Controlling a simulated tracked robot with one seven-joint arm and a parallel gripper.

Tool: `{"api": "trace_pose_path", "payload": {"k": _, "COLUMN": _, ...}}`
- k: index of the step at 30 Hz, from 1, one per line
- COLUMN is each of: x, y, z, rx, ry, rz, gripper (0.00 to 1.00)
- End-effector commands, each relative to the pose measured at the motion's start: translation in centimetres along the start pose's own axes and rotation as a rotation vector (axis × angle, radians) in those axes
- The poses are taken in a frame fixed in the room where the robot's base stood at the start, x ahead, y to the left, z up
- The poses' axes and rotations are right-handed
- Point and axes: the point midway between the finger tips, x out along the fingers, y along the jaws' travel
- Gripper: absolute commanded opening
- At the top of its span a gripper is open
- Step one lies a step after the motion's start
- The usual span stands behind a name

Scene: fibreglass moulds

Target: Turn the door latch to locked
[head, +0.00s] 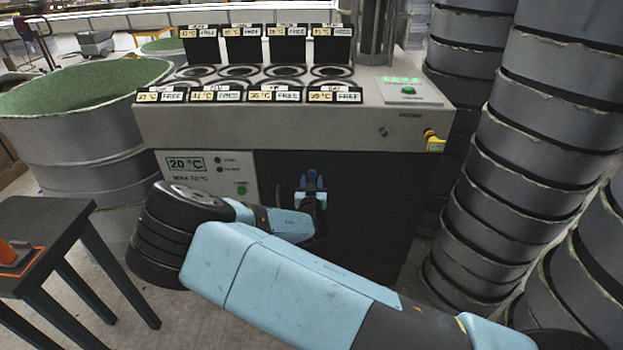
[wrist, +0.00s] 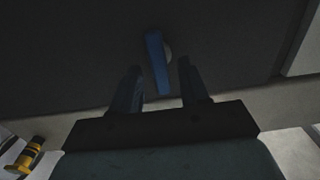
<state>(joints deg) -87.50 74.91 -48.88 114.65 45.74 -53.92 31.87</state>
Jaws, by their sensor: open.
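The door latch (wrist: 155,55) is a blue lever on the dark door (wrist: 70,60) in the wrist view. It stands nearly upright in that picture, slightly tilted, with a pale round part beside it. My gripper (wrist: 160,68) is open, with one dark finger on each side of the lever's lower part. Gaps show on both sides, and I cannot tell how deep the fingers reach. In the head view my gripper (head: 311,190) is in front of the dark door (head: 375,215); the latch is hard to separate from it there.
Stacked grey moulds (head: 530,130) crowd the right. A green-lined tub (head: 85,120) and a dark stool (head: 45,225) stand left.

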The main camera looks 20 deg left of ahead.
Motion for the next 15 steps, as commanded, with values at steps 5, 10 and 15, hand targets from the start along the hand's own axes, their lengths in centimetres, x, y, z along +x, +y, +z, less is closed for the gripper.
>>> {"api": "trace_pose_path", "payload": {"k": 5, "x": 1.8, "y": 0.0, "z": 0.0, "rx": -0.001, "ry": 0.0, "rz": 0.0, "gripper": 0.45}}
{"api": "trace_pose_path", "payload": {"k": 10, "x": 2.5, "y": 0.0, "z": 0.0, "rx": 0.0, "ry": -0.001, "rz": 0.0, "gripper": 0.45}}
{"api": "trace_pose_path", "payload": {"k": 15, "x": 2.5, "y": 0.0, "z": 0.0, "rx": 0.0, "ry": -0.001, "rz": 0.0, "gripper": 0.45}}
